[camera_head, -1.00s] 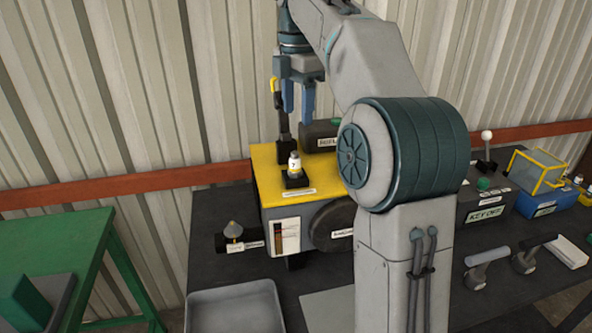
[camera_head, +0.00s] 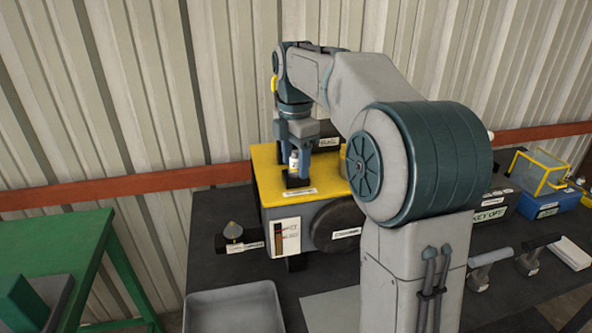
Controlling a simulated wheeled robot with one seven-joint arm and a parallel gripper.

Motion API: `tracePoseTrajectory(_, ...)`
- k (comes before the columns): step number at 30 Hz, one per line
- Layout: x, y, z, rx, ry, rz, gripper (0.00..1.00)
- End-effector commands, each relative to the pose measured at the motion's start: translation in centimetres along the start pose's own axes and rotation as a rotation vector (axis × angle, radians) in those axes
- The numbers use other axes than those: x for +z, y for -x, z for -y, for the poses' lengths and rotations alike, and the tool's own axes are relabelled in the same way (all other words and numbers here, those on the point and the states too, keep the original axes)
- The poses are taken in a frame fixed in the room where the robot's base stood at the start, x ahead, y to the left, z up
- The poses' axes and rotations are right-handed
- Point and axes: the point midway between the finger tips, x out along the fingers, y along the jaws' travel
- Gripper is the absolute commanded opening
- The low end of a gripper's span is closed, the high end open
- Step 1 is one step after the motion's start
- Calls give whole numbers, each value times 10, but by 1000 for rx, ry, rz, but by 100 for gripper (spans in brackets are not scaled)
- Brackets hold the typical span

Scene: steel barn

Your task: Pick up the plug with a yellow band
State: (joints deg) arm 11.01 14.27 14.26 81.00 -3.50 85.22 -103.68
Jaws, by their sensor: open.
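The plug with a yellow band (camera_head: 294,162) is a small white upright piece in a black socket (camera_head: 297,182) on top of the yellow-topped machine (camera_head: 265,185). My gripper (camera_head: 299,167) points straight down, its blue fingers on either side of the plug. It is open, and whether a finger touches the plug cannot be told. The fingers partly hide the plug and the top behind it.
A grey tray (camera_head: 235,297) lies at the front of the dark table (camera_head: 207,212). A green bench (camera_head: 62,240) stands at the left. A blue box with a yellow frame (camera_head: 540,203) is at the right. My arm hides the table's middle.

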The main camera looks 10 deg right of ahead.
Motion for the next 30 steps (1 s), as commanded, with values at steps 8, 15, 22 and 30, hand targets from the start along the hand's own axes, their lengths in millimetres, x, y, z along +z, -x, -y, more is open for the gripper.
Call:
tracePoseTrajectory(8,0,-5,0,2,-1,0,54)
tracePoseTrajectory(15,0,-5,0,1,-1,0,6)
tracePoseTrajectory(22,0,-5,0,1,-1,0,2)
tracePoseTrajectory(30,0,9,-1,4,0,1,2)
